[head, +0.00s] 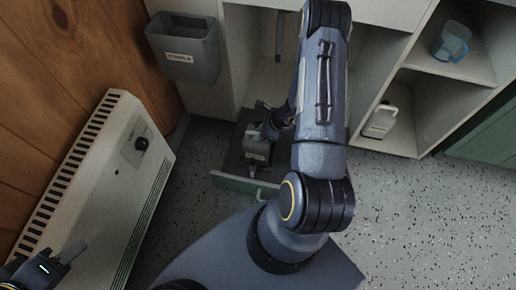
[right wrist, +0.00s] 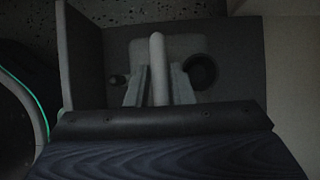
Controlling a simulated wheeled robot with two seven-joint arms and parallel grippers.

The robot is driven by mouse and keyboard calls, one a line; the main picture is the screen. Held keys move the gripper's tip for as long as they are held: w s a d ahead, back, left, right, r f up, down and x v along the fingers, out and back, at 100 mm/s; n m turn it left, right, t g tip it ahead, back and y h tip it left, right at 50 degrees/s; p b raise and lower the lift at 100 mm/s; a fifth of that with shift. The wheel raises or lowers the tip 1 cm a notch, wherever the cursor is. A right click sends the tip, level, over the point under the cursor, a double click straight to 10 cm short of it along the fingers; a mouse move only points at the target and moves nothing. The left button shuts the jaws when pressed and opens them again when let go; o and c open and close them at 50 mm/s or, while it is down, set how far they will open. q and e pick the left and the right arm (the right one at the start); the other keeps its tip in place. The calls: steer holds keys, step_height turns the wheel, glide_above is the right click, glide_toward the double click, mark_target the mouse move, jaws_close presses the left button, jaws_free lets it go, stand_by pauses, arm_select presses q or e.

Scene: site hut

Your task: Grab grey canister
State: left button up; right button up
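The grey canister (head: 257,152), with a pale label, stands in an open drawer (head: 247,184) low in the cabinet. My right gripper (head: 268,128) reaches down into the drawer over it. In the right wrist view the canister's top (right wrist: 187,46) shows a pale upright handle (right wrist: 157,60) and a dark round cap (right wrist: 201,72). The fingers of my right gripper (right wrist: 159,72) are apart, one on each side of the handle, with narrow gaps. My left gripper (head: 70,257) is at the lower left, away from the drawer; its finger gap is unclear.
A white heater (head: 110,180) stands at the left. A grey bin (head: 186,48) hangs above the drawer's left. Shelves at the right hold a blue mug (head: 451,42) and a white bottle (head: 380,121). The speckled floor (head: 430,210) at right is clear.

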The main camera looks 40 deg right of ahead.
steer(key=shift+x, duration=0.8)
jaws_close()
steer(key=shift+r, duration=0.1)
stand_by(0.7)
